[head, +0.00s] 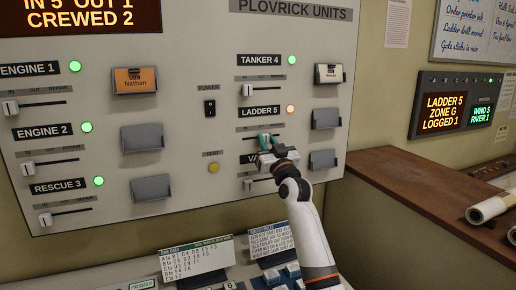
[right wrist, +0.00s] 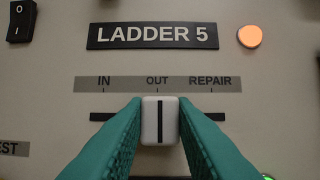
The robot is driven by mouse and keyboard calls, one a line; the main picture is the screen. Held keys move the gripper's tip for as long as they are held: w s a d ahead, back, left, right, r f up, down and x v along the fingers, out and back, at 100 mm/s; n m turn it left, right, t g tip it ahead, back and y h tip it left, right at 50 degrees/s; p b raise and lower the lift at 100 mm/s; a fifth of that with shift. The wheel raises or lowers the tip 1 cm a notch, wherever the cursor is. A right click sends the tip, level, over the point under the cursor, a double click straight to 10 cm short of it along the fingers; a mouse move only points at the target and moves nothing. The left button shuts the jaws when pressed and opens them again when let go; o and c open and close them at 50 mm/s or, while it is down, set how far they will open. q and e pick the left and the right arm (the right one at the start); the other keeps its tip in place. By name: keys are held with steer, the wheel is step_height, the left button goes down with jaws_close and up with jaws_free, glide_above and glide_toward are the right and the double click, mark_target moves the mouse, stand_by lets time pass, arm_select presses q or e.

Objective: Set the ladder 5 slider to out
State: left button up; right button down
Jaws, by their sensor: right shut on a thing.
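The LADDER 5 label (head: 261,111) is on the wall panel, and it also shows in the right wrist view (right wrist: 153,36). In the right wrist view the white slider knob (right wrist: 160,121) with a black line sits on its dark track, below the OUT mark (right wrist: 157,81), between IN and REPAIR. My right gripper (head: 267,141) is at the slider in the head view. Its teal fingers (right wrist: 159,125) are shut on the knob from both sides. The gripper hides most of the knob in the head view. The left gripper is not in view.
An orange lamp (right wrist: 250,37) is lit beside the label. The TANKER 4 slider (head: 247,90) is above, and another slider (head: 249,184) is just below my gripper. A black power switch (head: 210,108) and yellow test button (head: 213,168) are to the left.

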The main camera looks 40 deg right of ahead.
steer(key=shift+a, duration=0.15)
steer(key=c, duration=1.2)
jaws_free()
steer(key=b+v, duration=0.3)
steer(key=v, duration=0.9)
steer(key=shift+b, duration=0.3)
